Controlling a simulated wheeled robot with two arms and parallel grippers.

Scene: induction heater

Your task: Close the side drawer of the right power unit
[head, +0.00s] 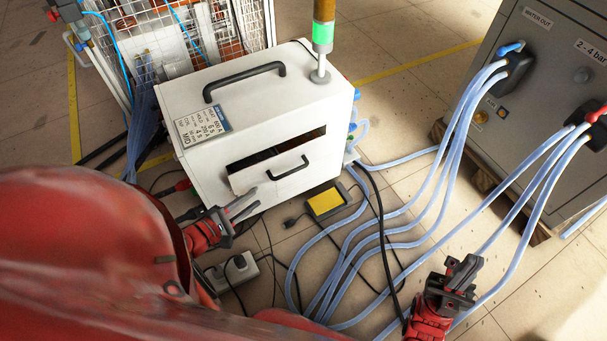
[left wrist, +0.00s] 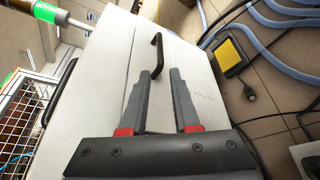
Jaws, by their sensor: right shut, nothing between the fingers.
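The white power unit (head: 235,115) stands at the centre of the head view, with a carrying handle and a rating label on top. Its side drawer (head: 262,180) has a black handle (head: 289,168). A dark gap above the drawer front shows it standing partly out. My left gripper (head: 254,198) is open and empty, just in front of the drawer. In the left wrist view, its fingers (left wrist: 160,75) point at the white drawer front (left wrist: 195,75), near one end of the handle (left wrist: 155,54). Contact cannot be told. My right gripper (head: 464,272) is shut and empty, away to the right.
A yellow-topped foot pedal (head: 326,201) lies on the floor by the unit. Pale blue hoses (head: 425,205) run to a grey cabinet (head: 555,75) at right. A green-lit signal lamp (head: 323,35) stands on the unit. A power strip (head: 232,271) and cables lie below my left gripper.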

